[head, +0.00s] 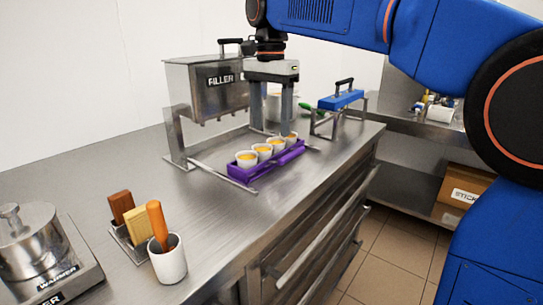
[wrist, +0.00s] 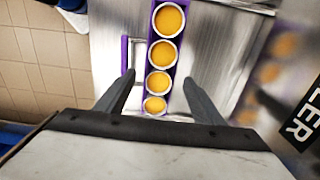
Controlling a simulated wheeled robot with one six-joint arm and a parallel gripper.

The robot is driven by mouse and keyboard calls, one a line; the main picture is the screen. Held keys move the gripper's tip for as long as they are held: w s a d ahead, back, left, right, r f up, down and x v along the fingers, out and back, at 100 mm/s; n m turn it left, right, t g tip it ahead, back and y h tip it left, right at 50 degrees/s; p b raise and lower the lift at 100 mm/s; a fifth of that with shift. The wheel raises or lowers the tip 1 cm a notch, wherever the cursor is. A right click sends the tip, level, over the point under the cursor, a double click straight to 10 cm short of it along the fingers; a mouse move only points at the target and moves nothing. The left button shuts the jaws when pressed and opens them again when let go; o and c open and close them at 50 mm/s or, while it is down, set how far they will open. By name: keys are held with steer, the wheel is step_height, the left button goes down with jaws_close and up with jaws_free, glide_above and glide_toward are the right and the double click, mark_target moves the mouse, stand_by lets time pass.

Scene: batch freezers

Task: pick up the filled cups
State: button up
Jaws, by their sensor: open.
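Several white cups filled with orange-yellow contents stand upright in a row in a purple tray (head: 237,176) on the steel counter. The nearest cup in the head view (head: 246,160) is at the tray's left end. In the wrist view the row runs up the picture, from the lowest cup (wrist: 155,105) to the top cup (wrist: 168,20), along the purple tray (wrist: 125,52). My gripper (head: 272,122) points down over the tray's far right end. Its fingers are apart and empty, and in the wrist view they (wrist: 157,85) lie on either side of the row. I cannot tell their exact height above the cups.
A steel filler (head: 207,85) stands behind the tray, with guide rails on the counter. A blue-topped, black-handled frame (head: 340,100) stands to the right. At front left are a warmer (head: 30,250), wooden blocks (head: 128,212) and a white cup with an orange-handled tool (head: 167,262).

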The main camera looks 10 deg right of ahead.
mark_target(269, 144)
steer(key=shift+a+f, duration=0.15)
steer(key=shift+f, duration=3.2)
steer(key=c, duration=1.4)
